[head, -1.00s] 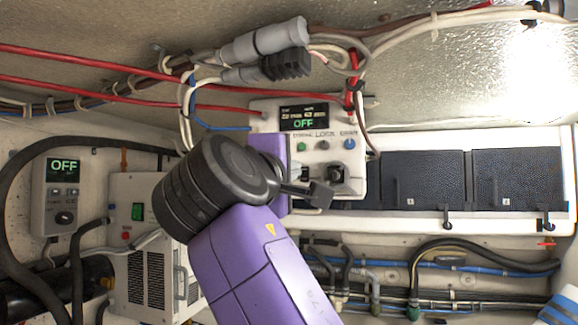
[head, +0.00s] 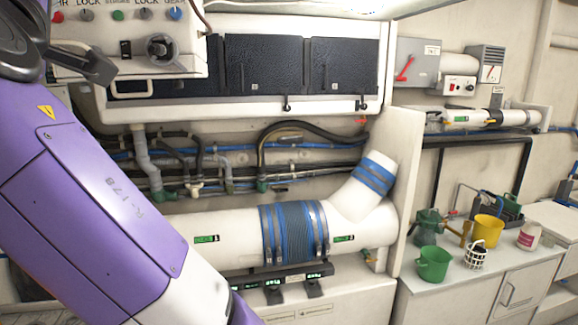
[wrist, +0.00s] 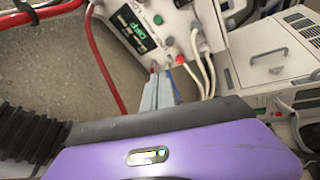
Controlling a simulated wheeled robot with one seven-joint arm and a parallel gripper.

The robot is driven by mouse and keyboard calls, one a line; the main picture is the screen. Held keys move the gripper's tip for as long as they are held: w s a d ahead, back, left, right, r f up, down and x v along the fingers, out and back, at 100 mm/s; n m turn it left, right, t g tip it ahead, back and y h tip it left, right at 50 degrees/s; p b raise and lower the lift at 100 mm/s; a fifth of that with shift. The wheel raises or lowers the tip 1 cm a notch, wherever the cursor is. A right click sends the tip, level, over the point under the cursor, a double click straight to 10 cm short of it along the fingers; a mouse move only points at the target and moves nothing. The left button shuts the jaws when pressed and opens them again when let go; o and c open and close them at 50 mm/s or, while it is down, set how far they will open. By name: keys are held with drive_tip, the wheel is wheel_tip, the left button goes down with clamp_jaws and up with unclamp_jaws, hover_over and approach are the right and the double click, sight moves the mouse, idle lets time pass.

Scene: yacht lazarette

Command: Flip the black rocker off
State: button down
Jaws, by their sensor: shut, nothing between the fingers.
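A small black rocker (head: 125,49) sits on the white control panel (head: 190,50) at the upper left of the head view, left of a black rotary knob (head: 160,47). Its tilt is too small to read. In the wrist view a white panel (wrist: 172,40) with a green OFF display (wrist: 134,30) stands beyond my fingers; I cannot pick out a rocker there. My gripper (wrist: 163,82) is shut and empty, its pale grey fingers pointing at that panel's lower edge. Contact cannot be told. In the head view my arm hides the fingers.
Colored buttons line the panel above the rocker. Black covered compartments (head: 300,65) adjoin it on the right. A red cable (wrist: 105,65) and white cables (wrist: 205,65) run near my fingers. A counter (head: 440,290) at right holds a green bucket (head: 433,264).

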drive_tip(key=d+f+m+g+y, duration=0.1)
drive_tip(key=d+f+m+y, duration=0.15)
drive_tip(key=f, duration=0.85)
drive_tip(key=d+f+m+y, duration=0.15)
drive_tip(key=d+f, duration=0.25)
drive_tip(key=f, duration=0.6)
drive_tip(key=s+d+f+m+t+h+b, duration=0.1)
drive_tip(key=s+d+f+m+h, duration=0.2)
drive_tip(key=d+f, duration=0.6)
drive_tip(key=s+d+f+m+b, duration=0.15)
drive_tip(key=d+f+m, duration=0.25)
drive_tip(key=d+f, duration=0.5)
drive_tip(key=s+d+f+m+h, duration=0.6)
drive_tip(key=s+d+f+m, duration=0.1)
drive_tip(key=s+d+f, duration=0.7)
drive_tip(key=s+d+f+m+g+h, duration=0.1)
drive_tip(key=s+d+f+h, duration=0.1)
drive_tip(key=s+d+f, duration=0.2)
drive_tip(key=s+d+f+g+h+b, duration=0.1)
drive_tip(key=s+d+f, duration=0.3)
drive_tip(key=s, duration=0.5)
drive_tip(key=s+d+f+m+g+h+b, duration=0.1)
drive_tip(key=s+d+f+g+h, duration=0.1)
drive_tip(key=s+d+f, duration=0.2)
drive_tip(key=s, duration=0.2)
drive_tip(key=shift+s+d+f+m+h, duration=0.2)
drive_tip(key=shift+s+m+h, duration=0.1)
drive_tip(key=shift+s, duration=0.1)
